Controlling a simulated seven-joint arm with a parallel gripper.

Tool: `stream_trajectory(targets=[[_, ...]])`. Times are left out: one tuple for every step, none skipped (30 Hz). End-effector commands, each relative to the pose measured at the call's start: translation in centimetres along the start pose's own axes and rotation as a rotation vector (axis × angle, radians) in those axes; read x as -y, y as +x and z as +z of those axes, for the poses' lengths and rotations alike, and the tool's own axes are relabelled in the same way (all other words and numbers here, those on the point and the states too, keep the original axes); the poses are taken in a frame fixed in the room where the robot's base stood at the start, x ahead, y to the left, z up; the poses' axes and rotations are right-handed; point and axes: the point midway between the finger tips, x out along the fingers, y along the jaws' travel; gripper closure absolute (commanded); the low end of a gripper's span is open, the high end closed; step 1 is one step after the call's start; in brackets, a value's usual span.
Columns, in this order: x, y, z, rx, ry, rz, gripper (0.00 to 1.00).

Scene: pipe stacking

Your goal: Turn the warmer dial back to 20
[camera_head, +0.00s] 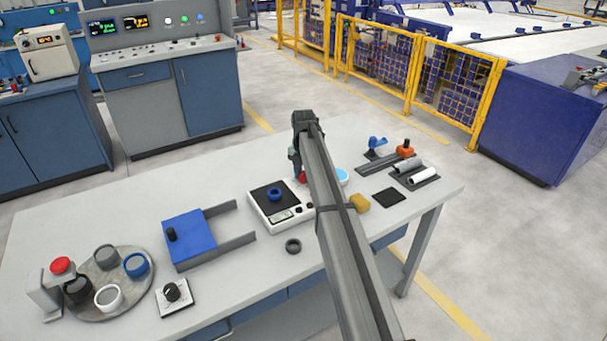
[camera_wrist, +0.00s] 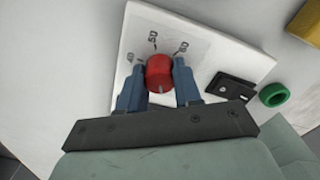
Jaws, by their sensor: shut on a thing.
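The warmer dial is a red round knob (camera_wrist: 159,72) on a white plate (camera_wrist: 135,35) with the printed numbers 40, 50 and 60 visible around its far side. The rest of its scale, including any 20, is hidden by my gripper. A small pale mark shows on the knob's near side; I cannot tell which number it points to. My gripper (camera_wrist: 159,74) has its two blue fingers on either side of the knob and is shut on it. In the head view, a bit of the red knob (camera_head: 302,176) shows below my gripper, mostly hidden by my arm.
A scale (camera_head: 262,208) bearing a blue ring (camera_head: 274,194) stands left of my arm. A dark ring (camera_head: 293,246) lies in front of it. A yellow sponge (camera_head: 359,203) lies to the right. In the wrist view, a green ring (camera_wrist: 274,95) lies right of the dial.

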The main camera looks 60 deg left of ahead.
Motion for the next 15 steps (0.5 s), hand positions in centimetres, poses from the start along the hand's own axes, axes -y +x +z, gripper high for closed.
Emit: stream_trajectory(targets=[[-0.03, -0.04, 0.01, 0.0, -0.021, 0.001, 0.97], [-0.03, -0.04, 0.01, 0.0, -0.031, 0.001, 0.97], [-0.03, -0.04, 0.01, 0.0, -0.045, 0.001, 0.97], [-0.02, -0.04, 0.0, 0.0, -0.054, 0.001, 0.97], [-0.03, -0.04, 0.01, 0.0, -0.062, 0.001, 0.97], [-0.02, -0.04, 0.0, 0.0, -0.071, 0.001, 0.97], [-0.03, -0.04, 0.0, 0.0, -0.077, 0.001, 0.97], [-0.03, -0.04, 0.0, 0.0, -0.082, 0.001, 0.97], [-0.02, -0.04, 0.0, 0.0, -0.087, 0.001, 0.97], [-0.02, -0.04, 0.0, 0.0, -0.09, 0.001, 0.97], [-0.02, -0.04, 0.0, 0.0, -0.092, 0.001, 0.97], [-0.02, -0.04, 0.0, 0.0, -0.095, 0.001, 0.97], [-0.02, -0.04, 0.0, 0.0, -0.096, 0.001, 0.97], [-0.02, -0.04, 0.01, 0.0, -0.097, 0.001, 0.97], [-0.02, -0.03, 0.01, 0.0, -0.098, 0.001, 0.97]])
